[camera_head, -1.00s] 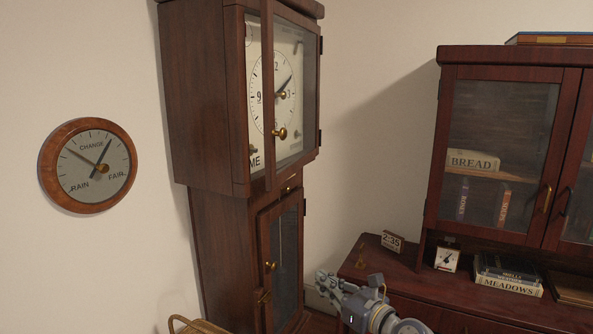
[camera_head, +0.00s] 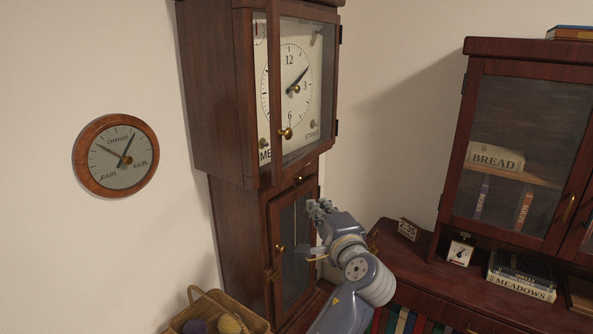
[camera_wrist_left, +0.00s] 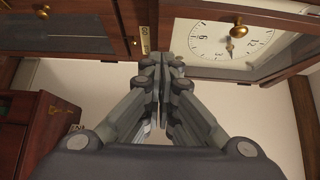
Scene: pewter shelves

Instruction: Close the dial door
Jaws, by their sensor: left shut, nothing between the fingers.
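The dial door (camera_head: 276,95) is the glazed, dark wood-framed upper door of the tall clock. It stands ajar, hinged at the right, with its left edge swung out and part of the dial (camera_head: 289,85) showing past that edge. Its brass knob (camera_head: 286,133) is at the lower left of the frame. My left gripper (camera_head: 318,208) is shut and empty, in front of the lower clock case and below the dial door, apart from it. In the wrist view the shut fingertips (camera_wrist_left: 165,62) point toward the clock, with the knob (camera_wrist_left: 238,29) at upper right. My right gripper is not in view.
The lower clock door (camera_head: 294,245) with a small knob is behind my left arm. A wicker basket (camera_head: 205,308) stands at the lower left. A round barometer (camera_head: 117,156) hangs on the left wall.

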